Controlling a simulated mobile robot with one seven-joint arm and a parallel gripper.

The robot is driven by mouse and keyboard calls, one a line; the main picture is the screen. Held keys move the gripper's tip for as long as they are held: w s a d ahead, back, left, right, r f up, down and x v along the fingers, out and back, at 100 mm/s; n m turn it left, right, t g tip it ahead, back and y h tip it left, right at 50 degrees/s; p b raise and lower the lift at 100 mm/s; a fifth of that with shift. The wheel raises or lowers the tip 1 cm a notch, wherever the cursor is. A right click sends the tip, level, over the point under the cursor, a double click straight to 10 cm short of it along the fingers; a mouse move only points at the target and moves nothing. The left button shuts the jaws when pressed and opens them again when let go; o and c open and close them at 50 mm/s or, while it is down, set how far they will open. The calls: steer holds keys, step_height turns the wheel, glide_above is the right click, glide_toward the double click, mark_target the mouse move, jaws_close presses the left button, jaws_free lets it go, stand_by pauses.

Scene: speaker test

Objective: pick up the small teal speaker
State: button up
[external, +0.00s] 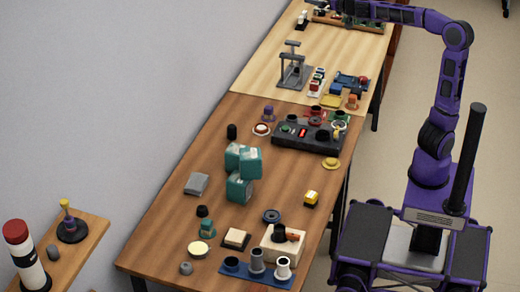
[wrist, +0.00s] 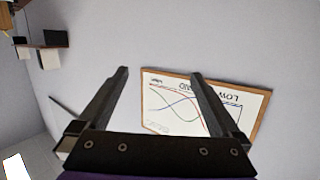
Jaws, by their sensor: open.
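Several teal box-like blocks (external: 240,187) stand close together near the middle of the brown table. A smaller teal item (external: 207,229) with a dark top sits nearer the front. I cannot tell which of these is the small teal speaker. My gripper (wrist: 158,74) is open and empty in the wrist view, facing a wall. In the external view my arm reaches left along the top edge, far from the teal things, and its end is hard to make out. No teal thing shows in the wrist view.
The brown table (external: 160,236) holds a black control panel (external: 290,137), a grey block (external: 196,184), a blue tray (external: 240,276) with cups and other small items. A lighter table (external: 260,75) adjoins behind. A framed chart (wrist: 185,108) hangs on the wall.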

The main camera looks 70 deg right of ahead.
mark_target(250, 159)
steer(key=s+d+r+m+g+h, duration=0.2)
steer(key=s+d+r+g+h, duration=0.1)
steer(key=s+d+g+h, duration=0.15)
steer(key=w+a+f+n+t, duration=0.2)
steer(key=w+a+n, duration=0.15)
steer(key=a, duration=0.25)
steer(key=w+a+f+n+t, duration=0.2)
steer(key=w+a+f, duration=0.1)
steer(key=w+a, duration=0.3)
steer(key=w+a+f+n+t+y, duration=0.1)
steer(key=w+a+f+n+y, duration=0.2)
steer(key=a+f, duration=0.35)
steer(key=w+a+f+n+t+y, duration=0.1)
steer(key=w+a+f+n+y, duration=0.15)
steer(key=a+f, duration=0.4)
steer(key=s+a+f+n+g+y+p, duration=0.1)
steer(key=s+a+f+n+y, duration=0.15)
steer(key=a+f+y, duration=0.7)
steer(key=s+a+f+n+g+y, duration=0.1)
steer(key=s+a+f+y, duration=0.3)
steer(key=a+f, duration=0.9)
steer(key=shift+m+h, duration=0.35)
steer(key=shift+h, duration=0.1)
steer(key=x, duration=0.5)
steer(key=a+x, duration=0.1)
steer(key=x, duration=0.1)
steer(key=shift+w+a+r, duration=0.1)
steer(key=shift+w+r, duration=0.05)
steer(key=shift+r, duration=0.1)
jaws_close()
